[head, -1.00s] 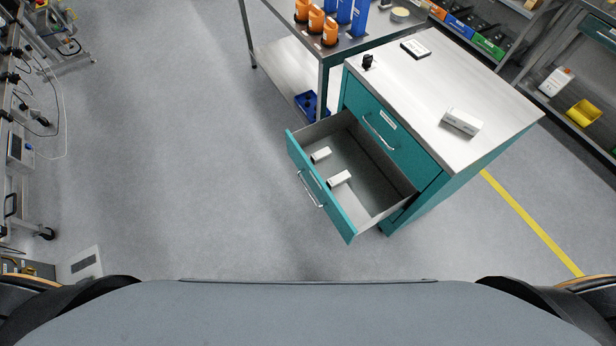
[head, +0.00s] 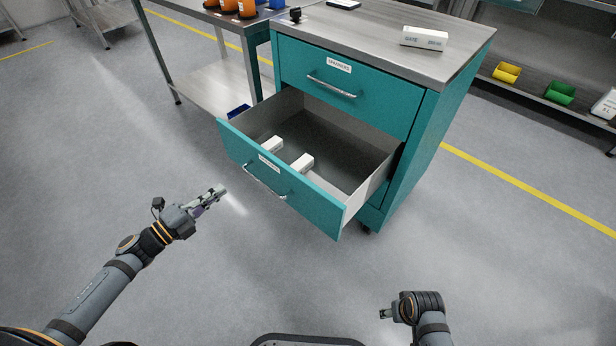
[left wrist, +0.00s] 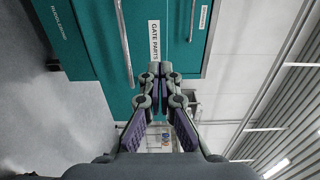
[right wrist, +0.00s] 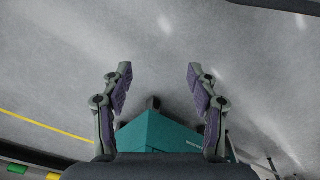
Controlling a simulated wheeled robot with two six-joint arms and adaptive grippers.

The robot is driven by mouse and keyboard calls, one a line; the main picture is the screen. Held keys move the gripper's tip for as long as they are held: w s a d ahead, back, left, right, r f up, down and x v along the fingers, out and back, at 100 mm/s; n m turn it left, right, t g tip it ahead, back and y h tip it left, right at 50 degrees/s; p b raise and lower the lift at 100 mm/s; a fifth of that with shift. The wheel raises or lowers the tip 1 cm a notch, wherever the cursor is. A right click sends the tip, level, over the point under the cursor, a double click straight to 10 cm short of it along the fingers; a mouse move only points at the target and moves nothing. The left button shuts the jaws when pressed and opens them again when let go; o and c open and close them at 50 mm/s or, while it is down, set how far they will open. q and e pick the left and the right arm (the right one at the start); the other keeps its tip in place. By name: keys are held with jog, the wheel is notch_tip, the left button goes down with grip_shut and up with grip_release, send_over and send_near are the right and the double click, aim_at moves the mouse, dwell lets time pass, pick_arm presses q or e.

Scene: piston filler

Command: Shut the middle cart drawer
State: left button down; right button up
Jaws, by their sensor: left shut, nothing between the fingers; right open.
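The teal cart (head: 425,150) stands with its middle drawer (head: 300,205) pulled far out. The drawer has a silver bar handle (head: 264,184) on its front and two white boxes (head: 302,163) inside. My left gripper (head: 221,189) is shut and empty, in front of and left of the drawer front, apart from it in the head view. In the left wrist view the shut fingertips (left wrist: 160,66) point at the drawer front beside its label and handle (left wrist: 122,45). My right gripper (right wrist: 158,75) is open and empty, low at the lower right in the head view; teal cart surface (right wrist: 160,133) shows between its fingers.
The upper drawer (head: 342,80) is shut. A white box (head: 424,38) and a small black item (head: 295,14) stand on the cart top. A metal table (head: 205,85) adjoins the cart on the left. The floor in front is clear.

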pick_arm(q)
jog(key=b, duration=0.2)
send_near(265, 158)
jog(key=x, duration=0.6)
jog(key=shift+w+a, duration=0.1)
jog(key=shift+w+d, duration=0.3)
pick_arm(e)
notch_tip(265, 158, up, 8)
jog(key=a, duration=0.1)
jog(key=shift+s+a, duration=0.25)
jog(key=shift+a, duration=0.1)
